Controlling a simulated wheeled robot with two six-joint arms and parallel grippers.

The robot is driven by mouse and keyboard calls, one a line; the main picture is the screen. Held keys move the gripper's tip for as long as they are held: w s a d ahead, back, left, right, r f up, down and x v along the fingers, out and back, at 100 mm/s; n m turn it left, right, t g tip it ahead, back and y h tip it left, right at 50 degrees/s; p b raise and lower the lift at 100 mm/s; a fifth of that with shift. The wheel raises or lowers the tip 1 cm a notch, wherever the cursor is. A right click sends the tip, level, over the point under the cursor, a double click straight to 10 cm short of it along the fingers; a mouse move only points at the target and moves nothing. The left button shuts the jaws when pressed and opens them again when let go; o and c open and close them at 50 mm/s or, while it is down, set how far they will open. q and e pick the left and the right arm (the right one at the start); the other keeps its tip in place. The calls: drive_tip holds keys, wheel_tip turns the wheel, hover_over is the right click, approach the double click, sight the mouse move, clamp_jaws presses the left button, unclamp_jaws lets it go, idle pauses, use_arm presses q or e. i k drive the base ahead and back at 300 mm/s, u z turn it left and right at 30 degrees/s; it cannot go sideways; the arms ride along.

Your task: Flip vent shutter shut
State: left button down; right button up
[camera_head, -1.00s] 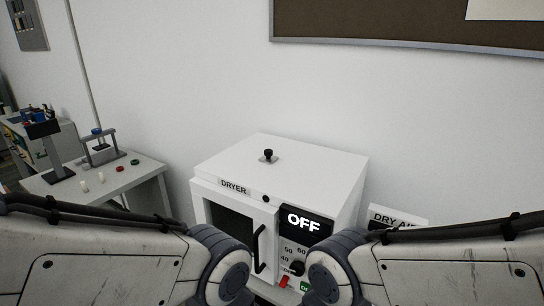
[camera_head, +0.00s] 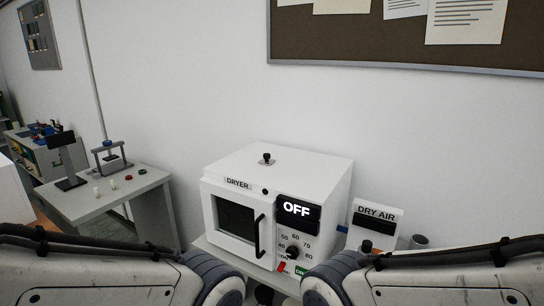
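A white dryer (camera_head: 228,217) stands in the middle of the camera_head view, its display reading OFF and its dark-windowed door closed. A small black knob on a short stem (camera_head: 267,158) stands on its top; I cannot tell for sure whether this is the vent shutter. A small dark round spot (camera_head: 265,191) shows at the upper front beside the DRYER label. My two arms come in from the lower left and lower right in front of the dryer. Neither gripper is in the picture.
A table (camera_head: 70,206) at left holds a small press (camera_head: 110,156) and several small pieces. The wall is behind, with a pinboard (camera_head: 350,35).

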sight(266, 161)
drive_tip(key=z, duration=0.8)
drive_tip(key=i, duration=0.55)
drive_tip(key=u, duration=0.35)
